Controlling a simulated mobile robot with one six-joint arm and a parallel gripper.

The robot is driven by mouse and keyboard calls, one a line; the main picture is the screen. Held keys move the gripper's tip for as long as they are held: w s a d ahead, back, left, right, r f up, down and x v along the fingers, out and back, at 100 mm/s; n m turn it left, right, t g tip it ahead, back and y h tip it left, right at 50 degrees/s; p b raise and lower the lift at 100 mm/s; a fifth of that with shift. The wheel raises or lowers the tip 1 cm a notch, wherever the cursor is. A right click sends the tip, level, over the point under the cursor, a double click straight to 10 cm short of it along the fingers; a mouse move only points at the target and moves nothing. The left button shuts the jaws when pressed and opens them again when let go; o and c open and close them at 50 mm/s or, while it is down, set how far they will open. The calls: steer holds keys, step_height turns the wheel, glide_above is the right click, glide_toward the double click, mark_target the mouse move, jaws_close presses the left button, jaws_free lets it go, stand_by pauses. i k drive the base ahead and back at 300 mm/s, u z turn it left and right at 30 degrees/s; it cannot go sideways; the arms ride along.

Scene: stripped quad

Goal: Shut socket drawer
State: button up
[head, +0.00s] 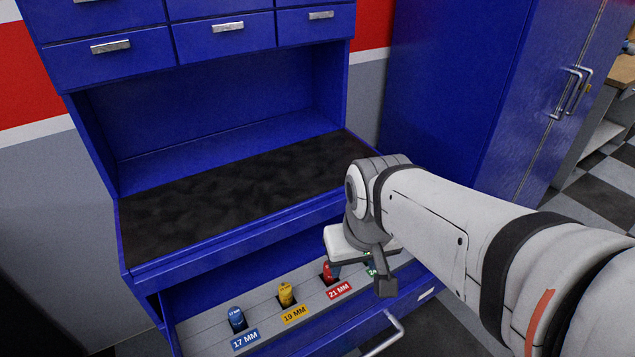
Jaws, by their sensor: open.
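The socket drawer (262,312) is pulled out below the worktop of the blue bench. Its grey insert holds a blue socket (236,318) labelled 17 MM, a yellow socket (286,294) labelled 19 MM and a red socket (329,272) labelled 21 MM. A green label beyond these is mostly hidden by my gripper. A silver handle (386,335) shows on the drawer's front at the bottom edge of the view. My gripper (361,279) is open and points down over the drawer's right part, near the red socket. I cannot tell whether it touches anything.
The dark worktop (225,205) above the drawer is bare. Closed blue drawers (228,39) with silver handles sit above it. A tall blue cabinet (470,90) stands to the right with its doors shut. A checkered floor (610,185) shows at far right.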

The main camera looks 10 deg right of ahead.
mark_target(333, 320)
steer(key=u, duration=0.05)
steer(key=k, duration=0.5)
steer(key=z, duration=1.25)
steer(key=k, duration=1.25)
steer(key=u, duration=0.6)
steer(key=i, duration=1)
steer(key=u, duration=0.05)
